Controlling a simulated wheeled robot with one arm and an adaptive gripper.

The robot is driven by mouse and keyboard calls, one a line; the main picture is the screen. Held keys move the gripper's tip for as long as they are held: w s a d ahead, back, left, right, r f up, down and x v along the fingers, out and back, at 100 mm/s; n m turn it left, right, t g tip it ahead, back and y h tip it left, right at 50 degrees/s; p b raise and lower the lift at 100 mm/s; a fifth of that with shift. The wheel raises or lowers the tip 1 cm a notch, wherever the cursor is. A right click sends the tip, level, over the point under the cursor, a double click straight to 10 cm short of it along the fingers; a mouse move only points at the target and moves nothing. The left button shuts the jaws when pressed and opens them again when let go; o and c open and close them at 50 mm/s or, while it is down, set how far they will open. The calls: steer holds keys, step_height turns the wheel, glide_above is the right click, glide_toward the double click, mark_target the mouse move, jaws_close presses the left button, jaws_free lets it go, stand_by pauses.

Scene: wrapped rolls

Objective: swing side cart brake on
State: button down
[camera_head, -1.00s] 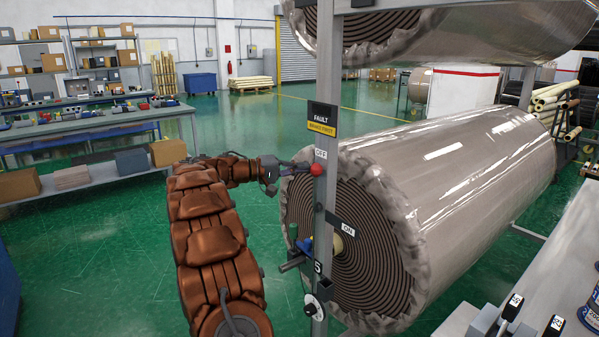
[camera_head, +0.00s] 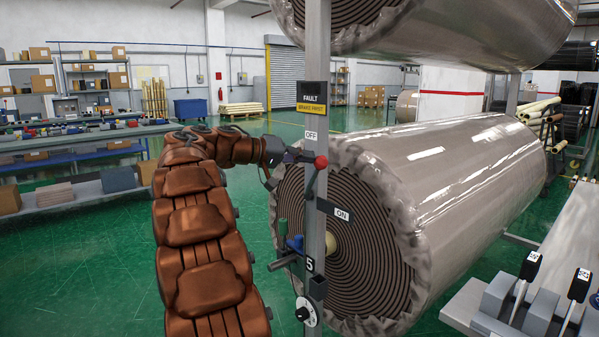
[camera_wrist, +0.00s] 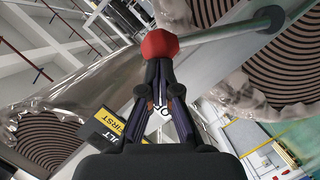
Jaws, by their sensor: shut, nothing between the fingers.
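The brake lever's red knob (camera_head: 321,162) is at the front of the grey post (camera_head: 316,120), just below the OFF label (camera_head: 311,135) and well above the ON label (camera_head: 342,214). My gripper (camera_head: 300,156) reaches in from the left and its tips are at the knob. In the wrist view the shut fingers (camera_wrist: 161,75) point at the red knob (camera_wrist: 159,44), with nothing held between them. Their tips are right against or just short of it; I cannot tell which. A grey rod (camera_wrist: 225,34) runs right from the knob.
A large wrapped roll (camera_head: 450,190) lies behind the post, with another roll (camera_head: 460,35) above. Blue (camera_head: 295,243) and green handles and a dial (camera_head: 306,312) sit lower on the post. Levers (camera_head: 528,268) stand at the lower right. The green floor at left is open.

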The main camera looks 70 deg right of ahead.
steer(key=s+a+f+m+t+b, duration=0.3)
steer(key=s+f+m+b, duration=0.2)
steer(key=b, duration=1.4)
steer(key=shift+s+a+f+m+h, duration=0.35)
steer(key=shift+s+f+m+h, duration=0.1)
steer(key=shift+s, duration=0.3)
steer(key=shift+r, duration=0.15)
steer(key=d+r+p+v, duration=0.1)
steer(key=p+v, duration=0.3)
steer(key=v, duration=0.9)
steer(key=shift+r, duration=0.7)
